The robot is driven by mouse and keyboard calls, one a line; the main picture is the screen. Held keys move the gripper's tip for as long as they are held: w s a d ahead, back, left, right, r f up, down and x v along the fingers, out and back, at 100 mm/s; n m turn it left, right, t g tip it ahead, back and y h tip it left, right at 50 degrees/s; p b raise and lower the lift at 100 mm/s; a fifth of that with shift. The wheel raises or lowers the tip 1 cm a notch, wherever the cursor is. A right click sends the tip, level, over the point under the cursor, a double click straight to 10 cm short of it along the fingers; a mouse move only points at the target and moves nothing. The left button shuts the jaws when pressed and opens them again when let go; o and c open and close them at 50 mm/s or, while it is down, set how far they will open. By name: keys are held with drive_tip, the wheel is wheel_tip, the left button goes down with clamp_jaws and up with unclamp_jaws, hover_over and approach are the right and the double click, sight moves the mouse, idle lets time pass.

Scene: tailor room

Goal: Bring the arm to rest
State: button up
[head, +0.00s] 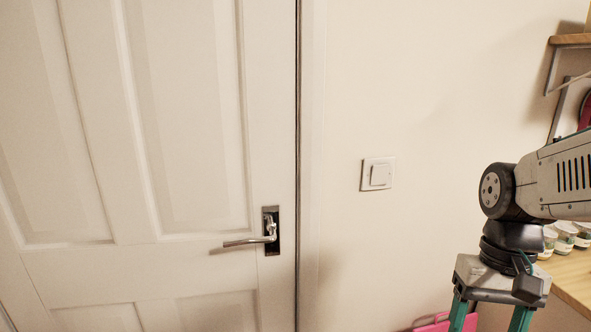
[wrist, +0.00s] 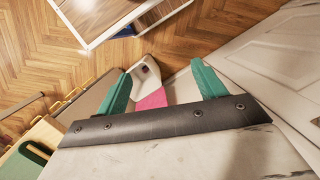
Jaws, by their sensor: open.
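My gripper (head: 490,316) hangs pointing down at the right of the head view, in front of the wall. Its two teal fingers are spread apart, with nothing seen held between them. In the wrist view my gripper (wrist: 161,72) is also open. A white and pink thing (wrist: 150,84) shows between the fingers there, seemingly beyond them. My arm reaches in from the right edge of the head view and bends down at a dark joint.
A white door (head: 130,150) with a metal lever handle (head: 252,240) is at left, closed. A light switch (head: 378,174) is on the wall. A wooden counter (head: 573,277) with small jars (head: 566,233) is at right, below a shelf (head: 572,40). Wooden floor (wrist: 190,40) shows below.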

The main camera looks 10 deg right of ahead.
drive_tip(key=s+a+r+n+t+h, duration=0.1)
drive_tip(key=s+a+r+n+t, duration=0.2)
drive_tip(key=a+r, duration=0.2)
drive_tip(key=shift+a+r+n+t, duration=0.15)
drive_tip(key=shift+r+n+t, duration=0.1)
drive_tip(key=shift+n+t, duration=0.05)
drive_tip(key=shift+c, duration=0.3)
idle(1.4)
